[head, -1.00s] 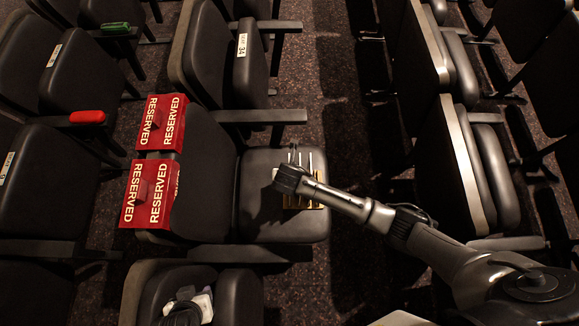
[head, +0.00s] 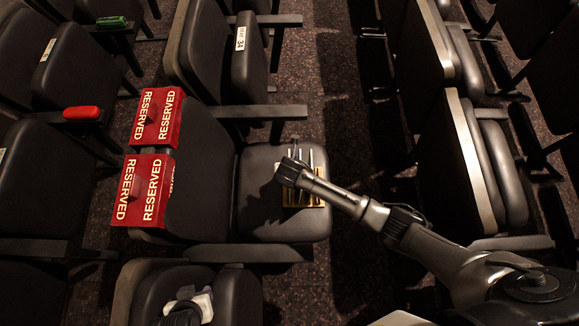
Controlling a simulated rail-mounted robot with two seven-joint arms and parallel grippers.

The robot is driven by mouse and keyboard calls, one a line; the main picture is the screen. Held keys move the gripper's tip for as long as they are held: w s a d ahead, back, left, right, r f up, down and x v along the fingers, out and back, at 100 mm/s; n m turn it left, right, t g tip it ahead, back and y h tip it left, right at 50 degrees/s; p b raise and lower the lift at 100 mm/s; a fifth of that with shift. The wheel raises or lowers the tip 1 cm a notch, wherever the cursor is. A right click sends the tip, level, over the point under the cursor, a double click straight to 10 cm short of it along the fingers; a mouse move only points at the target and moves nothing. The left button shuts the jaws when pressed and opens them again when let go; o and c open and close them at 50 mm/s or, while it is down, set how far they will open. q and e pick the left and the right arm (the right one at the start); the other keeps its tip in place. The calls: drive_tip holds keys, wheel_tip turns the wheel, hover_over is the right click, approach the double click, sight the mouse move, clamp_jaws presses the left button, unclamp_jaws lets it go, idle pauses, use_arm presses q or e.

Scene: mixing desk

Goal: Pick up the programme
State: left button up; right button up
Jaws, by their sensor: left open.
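The programme (head: 316,187) appears to be the dark and gold flat thing with pale stripes on the black seat cushion in the middle of the head view. My arm crosses over it and hides part of it. My left gripper (head: 288,172) is at the end of that arm, over the seat and the left part of the programme. It is open. Its fingertips are hard to make out, and I cannot tell whether they touch the programme.
Armrests (head: 262,111) flank the seat. A red object (head: 82,113) and a green object (head: 112,22) lie on armrests farther left. A dark carpeted aisle (head: 345,130) runs to the right.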

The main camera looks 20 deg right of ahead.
drive_tip(key=shift+f+p, duration=0.25)
drive_tip(key=shift+p, duration=0.05)
idle(0.5)
drive_tip(key=shift+c, duration=0.5)
clamp_jaws()
